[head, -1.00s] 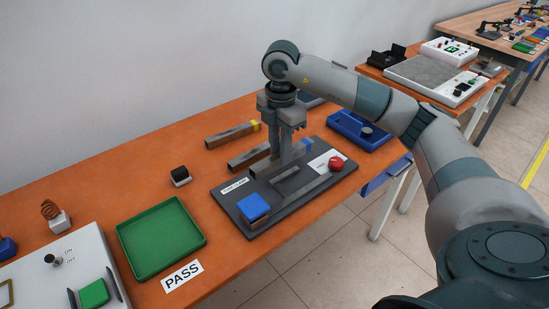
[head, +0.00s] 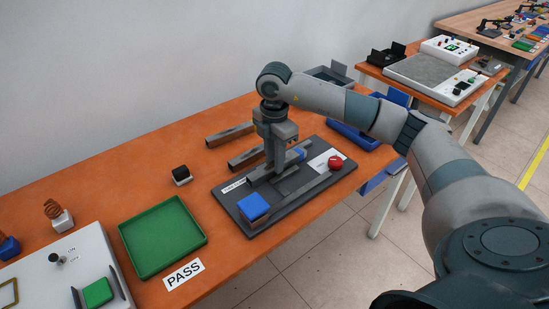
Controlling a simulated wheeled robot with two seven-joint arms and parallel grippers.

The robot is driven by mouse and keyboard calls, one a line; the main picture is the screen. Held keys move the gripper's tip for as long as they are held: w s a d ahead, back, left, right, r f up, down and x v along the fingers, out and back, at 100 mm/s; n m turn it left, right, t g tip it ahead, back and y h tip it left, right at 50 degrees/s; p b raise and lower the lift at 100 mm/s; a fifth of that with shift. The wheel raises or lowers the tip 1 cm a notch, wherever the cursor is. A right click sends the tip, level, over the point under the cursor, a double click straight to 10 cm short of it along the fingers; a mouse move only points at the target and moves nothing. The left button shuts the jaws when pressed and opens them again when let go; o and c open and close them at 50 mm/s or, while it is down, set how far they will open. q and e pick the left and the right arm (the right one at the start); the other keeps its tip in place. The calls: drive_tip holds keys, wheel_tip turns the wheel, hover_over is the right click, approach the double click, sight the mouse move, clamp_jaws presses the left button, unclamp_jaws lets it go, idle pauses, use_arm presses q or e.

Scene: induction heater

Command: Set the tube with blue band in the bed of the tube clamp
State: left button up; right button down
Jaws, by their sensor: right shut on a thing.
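The tube with blue band (head: 257,174) is a grey square tube with its blue band (head: 300,154) near the right end. My right gripper (head: 275,168) points straight down and is shut on this tube around its middle, hiding part of it. The tube is low over the back part of the tube clamp (head: 237,203), a dark plate with a blue block (head: 253,207) and a red knob (head: 336,162). The tube runs roughly parallel to the clamp's long front bar (head: 300,191). I cannot tell whether it touches the bed. My left gripper is out of view.
Two other grey tubes (head: 228,136) lie behind the clamp on the orange table. A black-topped block (head: 181,175), a green tray (head: 125,243) and a PASS label (head: 184,275) are to the left. A blue tray (head: 350,136) is close behind the clamp's right end.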

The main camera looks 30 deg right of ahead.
drive_tip(key=shift+f, duration=0.25)
drive_tip(key=c, duration=1.5)
unclamp_jaws()
drive_tip(key=shift+r, duration=0.7)
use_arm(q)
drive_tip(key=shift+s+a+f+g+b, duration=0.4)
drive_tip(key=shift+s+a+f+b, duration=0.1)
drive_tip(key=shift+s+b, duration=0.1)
use_arm(e)
drive_tip(key=shift+r, duration=5.5)
